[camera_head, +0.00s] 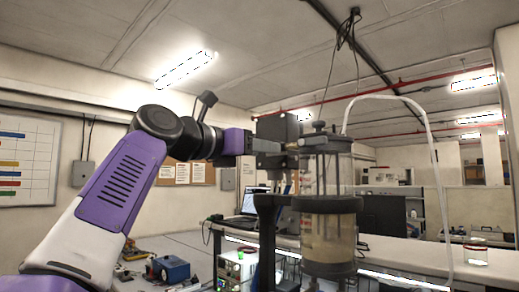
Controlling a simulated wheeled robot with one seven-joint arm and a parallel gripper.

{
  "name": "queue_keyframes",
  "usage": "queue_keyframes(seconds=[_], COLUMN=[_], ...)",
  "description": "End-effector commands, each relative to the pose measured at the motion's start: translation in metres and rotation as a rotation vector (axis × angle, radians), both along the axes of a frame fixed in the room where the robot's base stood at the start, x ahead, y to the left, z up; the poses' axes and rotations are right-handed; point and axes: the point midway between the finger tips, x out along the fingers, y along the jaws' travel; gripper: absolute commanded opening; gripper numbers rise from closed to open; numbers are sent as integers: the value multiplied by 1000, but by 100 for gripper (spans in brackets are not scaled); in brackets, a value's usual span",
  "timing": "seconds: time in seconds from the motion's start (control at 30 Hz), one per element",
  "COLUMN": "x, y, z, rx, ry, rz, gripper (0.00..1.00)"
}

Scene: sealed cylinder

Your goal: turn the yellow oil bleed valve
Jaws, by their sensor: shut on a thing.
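A clear glass cylinder (329,240) with amber liquid in its lower part stands upright right of centre. A dark band rings its middle and metal rods show inside its upper part. My gripper (288,158) reaches in from the left at the cylinder's upper left side, with its dark fingers shut on a small part there. The fingers hide that part, and I cannot make out any yellow valve in this view. My purple and white arm comes up from the lower left.
A dark clamp stand (267,235) holds the cylinder's left side. A clear hose (437,170) arches over to the right. A long white bench (410,257) runs behind, with a laptop (250,203) on it. A blue box (170,268) sits at lower left.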

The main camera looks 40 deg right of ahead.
Motion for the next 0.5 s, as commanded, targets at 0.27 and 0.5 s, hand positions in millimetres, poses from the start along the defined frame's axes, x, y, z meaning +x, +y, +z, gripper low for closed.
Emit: queue_keyframes(seconds=[0.27, 0.5], x=[0, 0], y=[1, 0], z=[-1, 0], rx=[0, 0], ry=[5, 3], rz=[-1, 0], gripper=[9, 71])
